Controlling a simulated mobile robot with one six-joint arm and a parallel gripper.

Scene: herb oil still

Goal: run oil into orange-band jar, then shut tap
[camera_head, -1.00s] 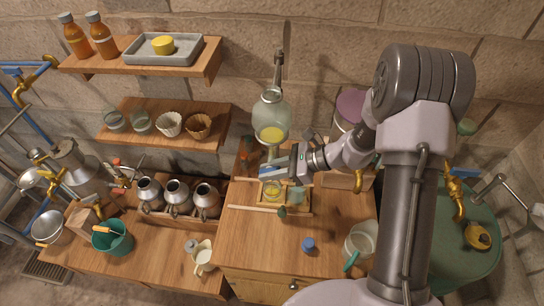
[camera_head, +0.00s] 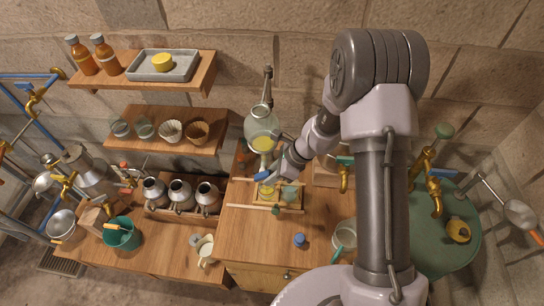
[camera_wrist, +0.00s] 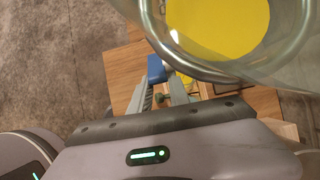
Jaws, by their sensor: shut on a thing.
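The glass separator (camera_head: 262,128) hangs on the wall with yellow oil in its lower part. In the wrist view its glass and oil (camera_wrist: 225,25) fill the top right. The blue tap handle (camera_wrist: 156,69) is below the glass, at my gripper's fingertips. My gripper (camera_head: 268,174) is shut on this handle. A jar with yellow contents (camera_head: 266,190) stands in a wooden tray (camera_head: 299,208) below the tap. A greenish jar (camera_head: 290,194) stands to its right in the tray. I cannot make out an orange band on either jar. My gripper partly hides the tap.
A small blue item (camera_head: 299,240) and a clear jug (camera_head: 343,236) stand on the bench to the right. A cream pitcher (camera_head: 205,250) and several metal cans (camera_head: 181,195) are to the left. The bench front between pitcher and blue item is clear.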

